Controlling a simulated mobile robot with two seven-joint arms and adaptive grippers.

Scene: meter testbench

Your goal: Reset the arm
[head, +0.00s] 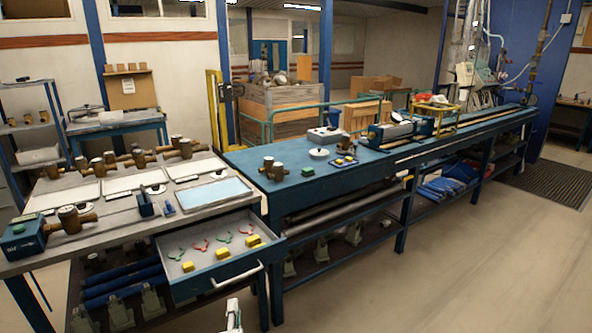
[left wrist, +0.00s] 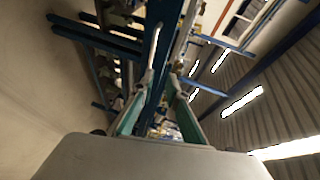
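My left gripper (head: 233,314) shows only in part at the bottom edge of the head view, as a small pale shape in front of the open drawer. In the left wrist view its two fingers (left wrist: 162,80) stand apart with a gap between them, and nothing is held there. It hangs in free air, apart from the drawer and the benches. My right gripper is in neither view.
An open blue drawer (head: 215,278) with coloured clips and yellow blocks juts out under the left workbench (head: 120,218). Meters stand on that bench. A long blue test bench (head: 300,190) runs to the back right. The floor (head: 450,270) at right is clear.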

